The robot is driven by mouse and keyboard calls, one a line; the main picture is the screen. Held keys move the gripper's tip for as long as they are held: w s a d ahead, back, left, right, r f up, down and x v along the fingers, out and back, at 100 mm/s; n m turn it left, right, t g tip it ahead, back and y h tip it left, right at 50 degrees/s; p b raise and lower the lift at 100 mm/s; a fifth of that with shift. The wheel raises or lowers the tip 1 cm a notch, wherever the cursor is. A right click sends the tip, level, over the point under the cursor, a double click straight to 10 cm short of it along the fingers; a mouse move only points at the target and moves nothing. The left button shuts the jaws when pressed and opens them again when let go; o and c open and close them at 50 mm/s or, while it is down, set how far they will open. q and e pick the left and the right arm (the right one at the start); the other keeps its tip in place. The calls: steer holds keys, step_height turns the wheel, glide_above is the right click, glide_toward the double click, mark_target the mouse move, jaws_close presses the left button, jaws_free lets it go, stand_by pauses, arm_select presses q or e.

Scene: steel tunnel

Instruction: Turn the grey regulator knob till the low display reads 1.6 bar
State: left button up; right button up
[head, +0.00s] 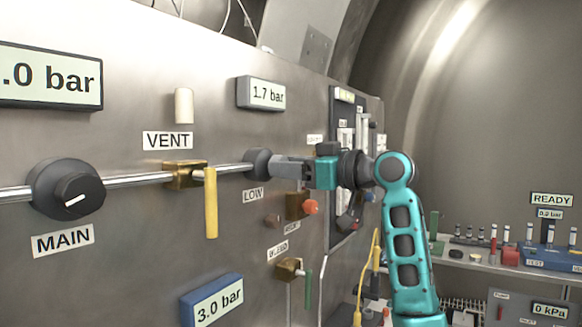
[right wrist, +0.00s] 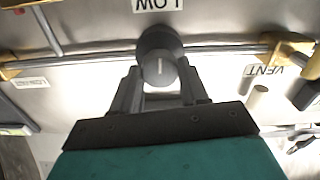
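The grey regulator knob (head: 257,164) sits on the steel panel above the LOW label (head: 253,195). The low display (head: 267,94) above it reads 1.7 bar. My right gripper (head: 277,166) reaches in from the right, its fingertips at the knob's front. In the right wrist view the two fingers (right wrist: 160,78) lie on either side of the knob (right wrist: 160,57) and appear closed on it. A light mark shows on the knob's face. My left gripper is in neither view.
Left of the knob are a VENT valve with a yellow handle (head: 211,203) and a black MAIN knob (head: 67,189). A blue-framed display (head: 212,302) reads 3.0 bar. A shelf with equipment stands at right.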

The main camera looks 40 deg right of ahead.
steer(key=c, duration=0.5)
steer(key=shift+n, duration=0.8)
steer(key=shift+c, duration=0.2)
steer(key=o, duration=1.1)
steer(key=shift+c, duration=0.2)
steer(key=b+v, duration=0.4)
steer(key=v, duration=0.9)
